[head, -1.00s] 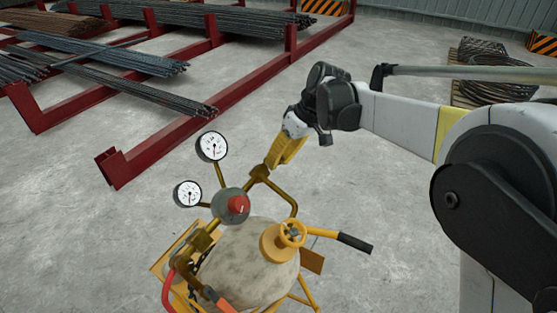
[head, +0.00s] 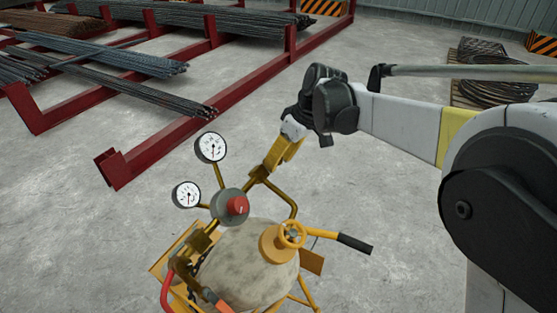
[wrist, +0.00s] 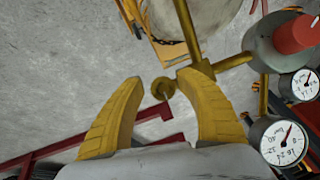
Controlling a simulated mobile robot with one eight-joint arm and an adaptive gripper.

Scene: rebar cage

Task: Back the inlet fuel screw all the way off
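The gas unit has a grey regulator (head: 222,200) with a red knob (head: 237,206), which also shows in the wrist view (wrist: 297,35). Two white dial gauges (head: 210,147) (head: 187,194) are attached to it. A brass pipe carries a small round brass fitting (wrist: 163,88). My gripper's yellow fingers (wrist: 162,78) are open on either side of this fitting, with a visible gap on the left; contact on the right is unclear. In the head view my gripper (head: 266,168) reaches down at the pipe beside the regulator. Which part is the inlet fuel screw is not labelled.
The pale tank (head: 245,265) has a yellow handwheel valve (head: 291,234) and a black-gripped handle (head: 354,243). A red hose (head: 167,290) hangs at left. A red rack (head: 150,150) of steel bars stands behind. The concrete floor is clear between.

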